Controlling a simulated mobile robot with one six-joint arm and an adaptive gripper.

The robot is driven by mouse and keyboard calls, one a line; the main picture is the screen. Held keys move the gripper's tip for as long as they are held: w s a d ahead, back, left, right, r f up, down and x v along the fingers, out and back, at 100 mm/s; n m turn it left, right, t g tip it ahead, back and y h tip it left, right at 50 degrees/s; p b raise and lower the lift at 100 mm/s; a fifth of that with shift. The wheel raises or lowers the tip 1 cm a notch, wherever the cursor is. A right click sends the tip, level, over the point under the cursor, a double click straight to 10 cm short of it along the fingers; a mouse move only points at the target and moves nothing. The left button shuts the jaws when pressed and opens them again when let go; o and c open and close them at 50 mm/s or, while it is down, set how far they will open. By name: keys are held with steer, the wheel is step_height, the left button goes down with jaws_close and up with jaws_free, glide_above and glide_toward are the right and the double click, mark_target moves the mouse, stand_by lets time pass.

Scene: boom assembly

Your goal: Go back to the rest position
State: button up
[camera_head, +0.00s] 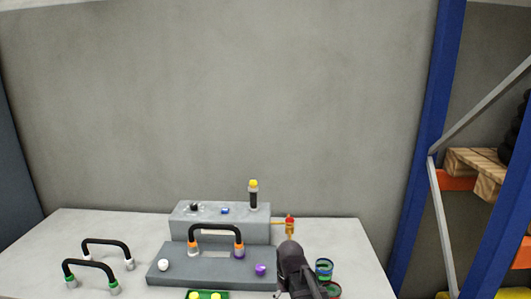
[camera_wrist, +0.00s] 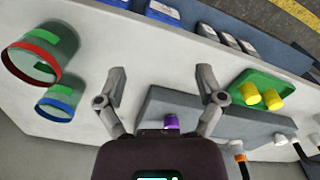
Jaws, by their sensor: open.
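My gripper (camera_wrist: 161,82) is open in the wrist view, its two fingers wide apart with nothing held between the tips. A purple piece (camera_wrist: 171,122) shows between the fingers, near the palm edge; I cannot tell how far below it is. In the head view my dark gripper and wrist (camera_head: 292,268) are over the right part of the table, right of the grey stepped block (camera_head: 190,272). The fingertips are hard to make out there. On the block are a black handle with orange and purple ends (camera_head: 216,228), a white piece (camera_head: 163,265) and a purple piece (camera_head: 260,270).
Two more black handles (camera_head: 104,242) stand at left. A yellow-topped black post (camera_head: 253,192) stands on the upper step. A green tray (camera_wrist: 275,85) holds yellow pieces. Blue-rimmed (camera_wrist: 57,108) and red-rimmed (camera_wrist: 33,66) cups stand near my gripper. A blue shelf frame (camera_head: 428,140) is at right.

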steer(key=s+d+f+m+b, duration=0.4)
steer(key=s+d, duration=0.4)
steer(key=d, duration=0.2)
steer(key=shift+s+d+f+b, duration=0.15)
steer(key=shift+s+f+b, duration=0.3)
steer(key=shift+f, duration=0.5)
stand_by(1.0)
